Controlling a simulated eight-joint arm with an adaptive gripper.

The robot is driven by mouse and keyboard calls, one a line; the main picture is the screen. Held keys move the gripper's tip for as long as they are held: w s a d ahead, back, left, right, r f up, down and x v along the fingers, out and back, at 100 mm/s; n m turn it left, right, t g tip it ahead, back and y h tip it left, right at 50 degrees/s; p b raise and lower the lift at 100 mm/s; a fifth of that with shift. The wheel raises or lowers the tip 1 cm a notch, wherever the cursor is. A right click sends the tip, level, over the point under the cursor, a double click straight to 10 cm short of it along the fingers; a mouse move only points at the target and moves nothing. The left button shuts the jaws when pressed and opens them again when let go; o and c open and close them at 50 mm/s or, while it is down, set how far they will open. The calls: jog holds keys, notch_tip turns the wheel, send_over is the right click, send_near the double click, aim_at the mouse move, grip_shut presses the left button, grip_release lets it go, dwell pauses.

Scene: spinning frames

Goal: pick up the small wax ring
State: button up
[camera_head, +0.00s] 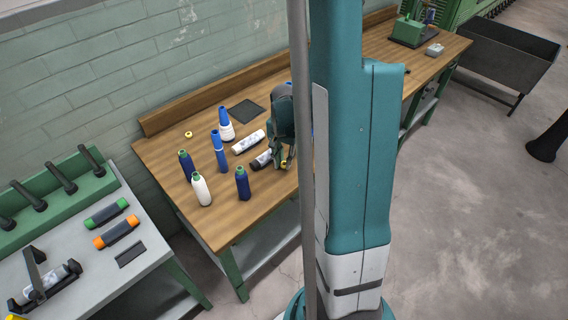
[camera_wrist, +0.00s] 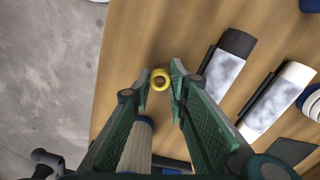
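A small yellow ring (camera_wrist: 160,79) lies at the wooden bench's front edge area, between my fingertips in the wrist view. In the head view it shows as a yellow spot (camera_head: 284,164) by the fingers, partly hidden. My gripper (camera_wrist: 159,80) is open, its green fingers on either side of the ring, with a gap visible on the left; contact on the right is hard to tell. In the head view my gripper (camera_head: 281,160) points down, low over the bench. Another yellow ring (camera_head: 188,134) lies at the back left of the bench.
A dark-and-white tube (camera_wrist: 228,68) and a second tube (camera_wrist: 277,98) lie right of the fingers. A cream ribbed cone (camera_wrist: 138,145) shows between the fingers, nearer the camera. Several blue and white bottles (camera_head: 242,183) stand left of my gripper; a dark mat (camera_head: 247,110) lies behind.

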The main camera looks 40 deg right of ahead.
notch_tip(320, 180, up, 8)
jog(key=shift+r, duration=0.2)
dwell(0.4)
jog(key=shift+w, duration=0.1)
dwell(0.6)
send_over(249, 108)
jog(key=shift+r+m, duration=0.3)
jog(key=shift+m, duration=0.1)
jog(key=shift+f, duration=0.1)
dwell(0.5)
jog(key=shift+f, duration=3)
